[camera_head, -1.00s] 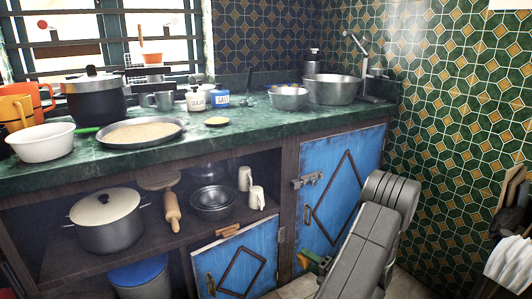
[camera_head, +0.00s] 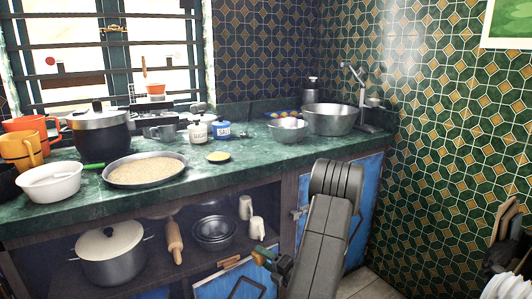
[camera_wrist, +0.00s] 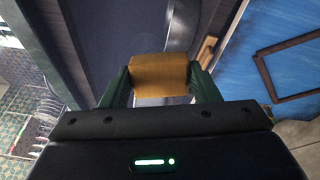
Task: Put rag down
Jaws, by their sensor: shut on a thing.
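The rag (camera_wrist: 160,74) is a small yellow-orange block of cloth between the two green fingers of my gripper (camera_wrist: 160,84) in the wrist view. My gripper is shut on it. In the head view my gripper (camera_head: 268,257) is low, in front of the cabinet and below the counter's front edge. Only a small orange bit of the rag shows there, at the fingertips. The green marble counter (camera_head: 225,180) is behind and above my gripper.
A pan of grain (camera_head: 146,170), a white bowl (camera_head: 50,183), a dark pot (camera_head: 100,133) and a metal basin (camera_head: 333,120) stand on the counter. The blue cabinet door (camera_head: 365,205) is beside my arm. Below is an open shelf with a lidded pot (camera_head: 110,243).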

